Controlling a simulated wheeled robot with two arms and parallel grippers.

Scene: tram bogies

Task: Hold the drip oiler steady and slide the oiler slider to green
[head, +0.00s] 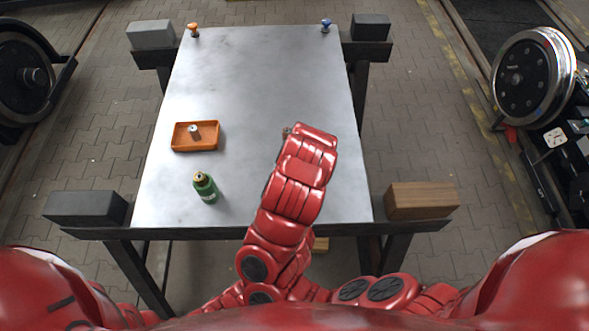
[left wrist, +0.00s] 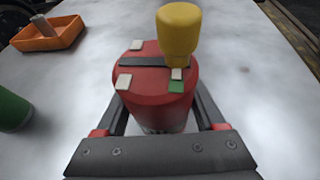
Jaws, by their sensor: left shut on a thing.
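The drip oiler (left wrist: 150,98) is a red cylinder, standing upright in the left wrist view. My left gripper (left wrist: 155,118) is shut around it, with a dark finger on each side. A dark bar or slot (left wrist: 145,62) crosses the oiler's top. A yellow knob (left wrist: 179,35), apparently the slider's, rises at the bar's right end, just behind a green mark (left wrist: 176,86). White marks lie near the left rim. In the head view my left gripper (head: 300,132) is over the right half of the table, and my arm hides the oiler. My right gripper is not in view.
The grey metal table (head: 260,75) is mostly clear. An orange tray (head: 180,146) with a small metal cylinder (head: 195,131) in it and a green bottle (head: 205,188) are left of my arm. An orange knob (head: 193,29) and a blue knob (head: 326,25) stand at the far edge.

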